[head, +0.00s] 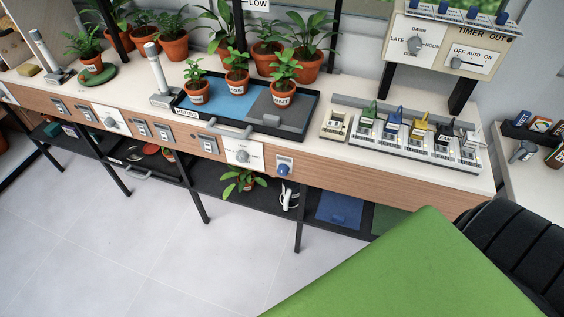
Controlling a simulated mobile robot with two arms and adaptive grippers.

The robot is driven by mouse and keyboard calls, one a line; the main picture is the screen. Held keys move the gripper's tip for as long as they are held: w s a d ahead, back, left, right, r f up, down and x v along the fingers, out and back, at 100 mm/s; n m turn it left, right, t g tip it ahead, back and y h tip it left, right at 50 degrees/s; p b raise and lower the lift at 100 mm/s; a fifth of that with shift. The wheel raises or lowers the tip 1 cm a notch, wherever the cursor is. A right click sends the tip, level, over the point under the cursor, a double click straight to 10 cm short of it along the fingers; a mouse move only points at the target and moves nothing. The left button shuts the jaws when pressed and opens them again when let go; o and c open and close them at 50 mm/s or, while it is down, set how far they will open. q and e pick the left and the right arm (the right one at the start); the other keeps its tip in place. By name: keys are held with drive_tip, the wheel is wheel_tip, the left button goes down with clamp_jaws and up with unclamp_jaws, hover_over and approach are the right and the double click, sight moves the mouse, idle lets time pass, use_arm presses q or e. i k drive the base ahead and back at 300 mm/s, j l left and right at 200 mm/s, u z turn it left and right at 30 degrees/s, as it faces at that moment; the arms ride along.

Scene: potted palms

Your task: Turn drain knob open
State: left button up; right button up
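A grey knob (241,156) sits on a white plate on the wooden front of the bench, below the black tray. The print on its plate is too small to read surely. A similar grey knob (110,122) is on another white plate further left. A blue knob (283,169) is on a small plate to the right. I cannot tell from the lettering which one is the drain knob, nor its setting. Neither of my grippers is in view.
The black tray (312,112) holds several potted plants and has a grey handle (222,130) at its front. Labelled levers stand on the right bench top. A green surface (410,275) fills the lower right. The tiled floor (150,260) before the bench is clear.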

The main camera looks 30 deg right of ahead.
sight(283, 170)
drive_tip(key=j+z, duration=0.15)
drive_tip(key=z, duration=0.75)
drive_tip(key=k+l, duration=0.05)
